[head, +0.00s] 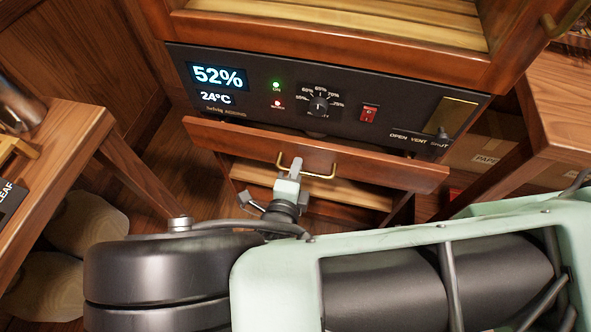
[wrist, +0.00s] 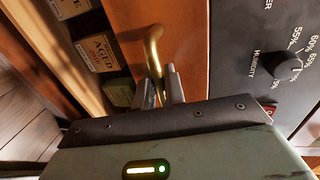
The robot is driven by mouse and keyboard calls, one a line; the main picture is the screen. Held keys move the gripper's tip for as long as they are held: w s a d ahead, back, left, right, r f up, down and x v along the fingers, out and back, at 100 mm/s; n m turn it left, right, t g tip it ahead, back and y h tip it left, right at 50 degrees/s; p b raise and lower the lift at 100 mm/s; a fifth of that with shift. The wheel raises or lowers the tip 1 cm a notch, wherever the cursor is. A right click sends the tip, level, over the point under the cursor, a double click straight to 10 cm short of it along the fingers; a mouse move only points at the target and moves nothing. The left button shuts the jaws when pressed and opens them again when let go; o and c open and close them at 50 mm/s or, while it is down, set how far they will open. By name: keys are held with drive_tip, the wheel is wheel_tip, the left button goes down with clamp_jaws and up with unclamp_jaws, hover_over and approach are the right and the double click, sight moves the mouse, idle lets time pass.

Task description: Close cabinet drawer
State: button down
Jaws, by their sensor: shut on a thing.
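The cabinet drawer has a reddish-brown wooden front (head: 235,140) below the cabinet's black control panel (head: 225,112). A thin dark gap shows between panel and drawer front in the head view; how far the drawer stands out is hard to tell. Its brass handle (head: 322,174) is a curved bar, also in the wrist view (wrist: 152,42). My gripper (head: 294,168) is at the handle's left part in the head view. In the wrist view its fingers (wrist: 161,84) are closed around the lower end of the handle. The inside of the drawer is hidden.
Labelled packages (wrist: 104,52) lie on a wooden shelf beside the drawer front in the wrist view. A wooden table (head: 75,135) stands at left and another wooden surface (head: 560,105) at right. Sacks (head: 85,222) sit on the floor at left.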

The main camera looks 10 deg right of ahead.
drive_tip(key=shift+r+p+x, duration=0.15)
drive_tip(key=shift+r+x, duration=0.05)
drive_tip(key=shift+x, duration=0.75)
drive_tip(key=shift+r+p+x, duration=0.15)
drive_tip(key=shift+r+x, duration=0.05)
drive_tip(key=shift+x, duration=0.8)
drive_tip(key=c, duration=1.6)
unclamp_jaws()
drive_tip(key=shift+w+d, duration=0.1)
